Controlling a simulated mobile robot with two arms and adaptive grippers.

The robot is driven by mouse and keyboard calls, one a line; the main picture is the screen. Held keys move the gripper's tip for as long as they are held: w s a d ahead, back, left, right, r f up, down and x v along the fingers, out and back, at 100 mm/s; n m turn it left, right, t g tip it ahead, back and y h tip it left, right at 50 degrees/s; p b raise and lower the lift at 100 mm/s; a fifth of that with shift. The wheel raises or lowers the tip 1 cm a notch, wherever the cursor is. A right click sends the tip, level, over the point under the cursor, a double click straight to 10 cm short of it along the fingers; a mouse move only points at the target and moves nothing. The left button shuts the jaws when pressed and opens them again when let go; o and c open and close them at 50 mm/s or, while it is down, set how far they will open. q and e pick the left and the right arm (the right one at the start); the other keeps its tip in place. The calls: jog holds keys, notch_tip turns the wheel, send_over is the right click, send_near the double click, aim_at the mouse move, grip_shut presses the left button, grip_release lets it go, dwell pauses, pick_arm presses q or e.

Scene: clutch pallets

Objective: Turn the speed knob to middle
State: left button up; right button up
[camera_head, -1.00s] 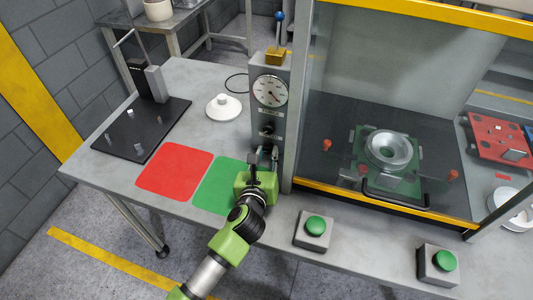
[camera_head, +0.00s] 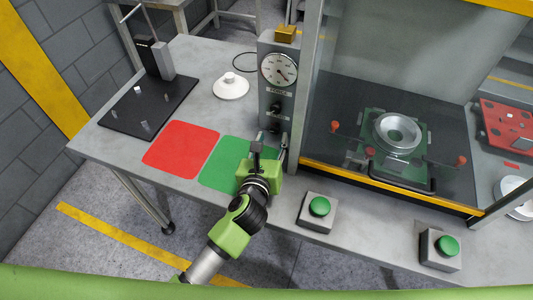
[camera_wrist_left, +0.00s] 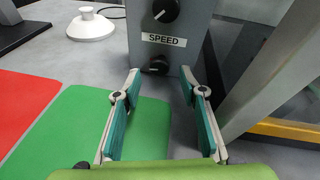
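A grey control box (camera_head: 276,75) stands on the table with a pressure gauge (camera_head: 279,69) and two black knobs below it. In the left wrist view, a SPEED label (camera_wrist_left: 164,40) sits between the upper knob (camera_wrist_left: 160,8) and the lower knob (camera_wrist_left: 157,65). The upper knob's white mark points down and left; the lower knob's setting is too dark to read. My left gripper (camera_head: 271,146) is open and empty in front of the box. In the left wrist view, its fingertips (camera_wrist_left: 160,77) lie either side of the lower knob's line, apparently short of it. My right gripper is out of view.
A glass-fronted press cell (camera_head: 385,208) stands right of the box, its frame post close beside my gripper. Red (camera_head: 182,148) and green (camera_head: 222,165) mats lie to the left, with a white round part (camera_head: 231,88) behind. Green buttons (camera_head: 320,206) are at the front edge.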

pick_arm(q)
jog(key=v, duration=0.9)
jog(key=shift+c, duration=0.2)
